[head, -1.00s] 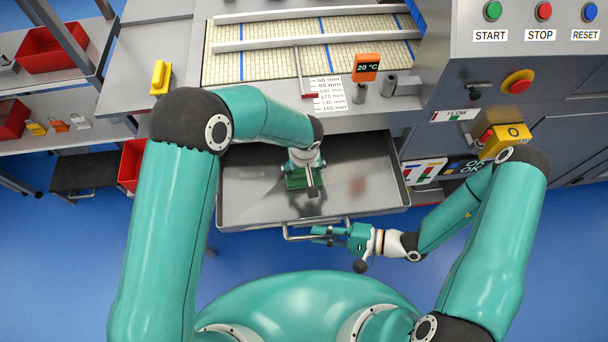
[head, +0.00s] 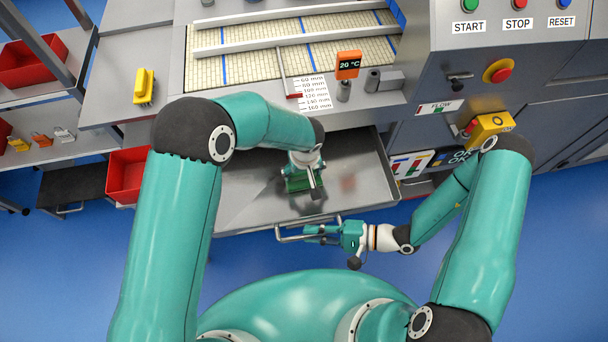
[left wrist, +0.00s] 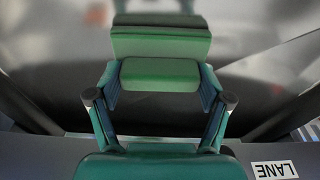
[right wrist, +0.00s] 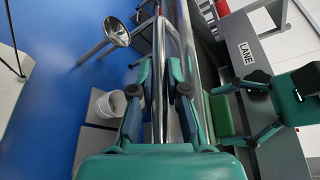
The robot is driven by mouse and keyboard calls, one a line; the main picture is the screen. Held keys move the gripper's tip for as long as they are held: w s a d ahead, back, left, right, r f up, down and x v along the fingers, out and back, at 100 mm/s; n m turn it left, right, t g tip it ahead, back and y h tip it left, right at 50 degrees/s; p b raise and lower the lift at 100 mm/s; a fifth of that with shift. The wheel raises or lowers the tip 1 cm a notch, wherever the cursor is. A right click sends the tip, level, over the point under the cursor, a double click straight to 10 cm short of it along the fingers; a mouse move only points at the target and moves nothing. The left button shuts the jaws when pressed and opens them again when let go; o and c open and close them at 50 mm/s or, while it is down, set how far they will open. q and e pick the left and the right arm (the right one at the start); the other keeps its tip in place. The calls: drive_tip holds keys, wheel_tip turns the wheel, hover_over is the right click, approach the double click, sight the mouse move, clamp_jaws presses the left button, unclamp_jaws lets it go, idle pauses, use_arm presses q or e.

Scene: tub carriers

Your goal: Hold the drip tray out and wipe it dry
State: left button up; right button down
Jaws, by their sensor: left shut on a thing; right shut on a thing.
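The drip tray (head: 250,213) is a shallow grey metal pan pulled out from under the bench, with a bar handle (head: 290,238) on its front. My right gripper (head: 322,235) is shut on this handle; the bar (right wrist: 160,85) runs between its fingers in the right wrist view. My left gripper (head: 306,172) is over the tray, pointing down, shut on a green block-like wiper (head: 296,184). The wiper (left wrist: 160,75) fills the gap between the fingers in the left wrist view. It is low over the tray floor; I cannot tell whether it touches. A reddish patch shows on the floor.
A red bin (head: 126,176) is left of the tray. The control panel (head: 520,50) is at the right. Blue floor (head: 60,270) is open in front.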

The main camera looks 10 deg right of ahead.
use_arm(q)
drive_tip(key=shift+w+f, duration=0.1)
drive_tip(key=shift+w, duration=0.4)
use_arm(e)
drive_tip(key=shift+f, duration=0.1)
use_arm(q)
drive_tip(key=shift+r, duration=4.1)
